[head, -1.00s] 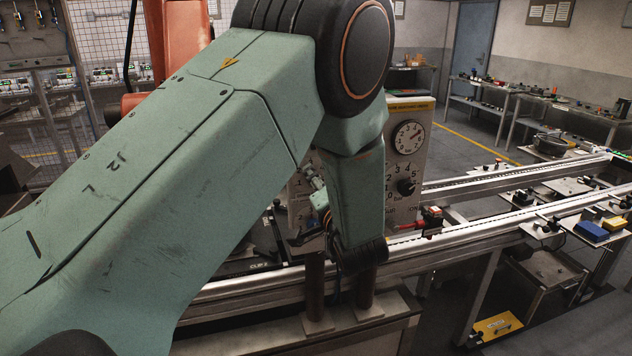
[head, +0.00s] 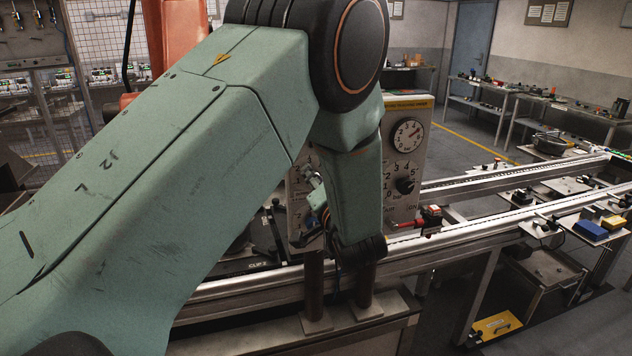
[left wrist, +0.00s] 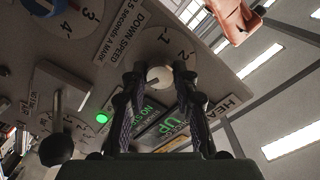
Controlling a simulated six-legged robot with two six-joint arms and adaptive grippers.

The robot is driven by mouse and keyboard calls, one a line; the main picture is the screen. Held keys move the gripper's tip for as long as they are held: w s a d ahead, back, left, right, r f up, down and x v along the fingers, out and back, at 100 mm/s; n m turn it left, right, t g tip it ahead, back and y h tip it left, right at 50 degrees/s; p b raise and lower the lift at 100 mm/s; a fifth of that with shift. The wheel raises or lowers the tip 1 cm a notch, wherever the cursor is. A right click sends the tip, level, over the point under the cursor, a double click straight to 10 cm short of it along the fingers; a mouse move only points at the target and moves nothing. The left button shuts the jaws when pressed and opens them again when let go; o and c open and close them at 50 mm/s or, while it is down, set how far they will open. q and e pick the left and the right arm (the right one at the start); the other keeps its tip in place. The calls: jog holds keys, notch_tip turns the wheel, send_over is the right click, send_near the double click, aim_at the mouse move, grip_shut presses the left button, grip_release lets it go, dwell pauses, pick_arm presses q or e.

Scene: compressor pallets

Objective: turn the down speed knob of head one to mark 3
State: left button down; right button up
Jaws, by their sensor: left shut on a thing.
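A white knob (left wrist: 158,75) sits on a grey panel, with marks 1 and 2 beside it and the DOWN SPEED label (left wrist: 122,42) close by. My left gripper (left wrist: 158,82) is shut on this knob, one dark finger on each side of it. The knob's pointer is too small to read for certain. A lit green UP display (left wrist: 174,123) and part of a HEAD plate (left wrist: 228,108) are near the fingers. In the head view my left arm hides most of the panel (head: 300,175) and the knob. My right gripper is not in view.
A blue knob (left wrist: 46,6) and a lever with a dark ball end (left wrist: 56,150) stand to the left in the wrist view. In the head view a gauge (head: 409,135) and black knob (head: 404,185) are right of my arm, above a red-handled part (head: 431,215) by the rails.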

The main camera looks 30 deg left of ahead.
pick_arm(q)
jog(key=n+b, duration=0.4)
jog(key=n, duration=0.3)
jog(key=n+b, duration=0.5)
jog(key=n, duration=0.2)
jog(key=n+b, duration=0.5)
jog(key=n, duration=0.3)
jog(key=shift+s+a+f, duration=0.1)
jog(key=shift+s+f, duration=0.05)
jog(key=shift+f, duration=0.25)
jog(key=shift+r, duration=0.1)
jog(key=c, duration=1.4)
grip_release()
jog(key=o, duration=0.4)
jog(key=shift+r, duration=0.1)
jog(key=shift+r, duration=0.15)
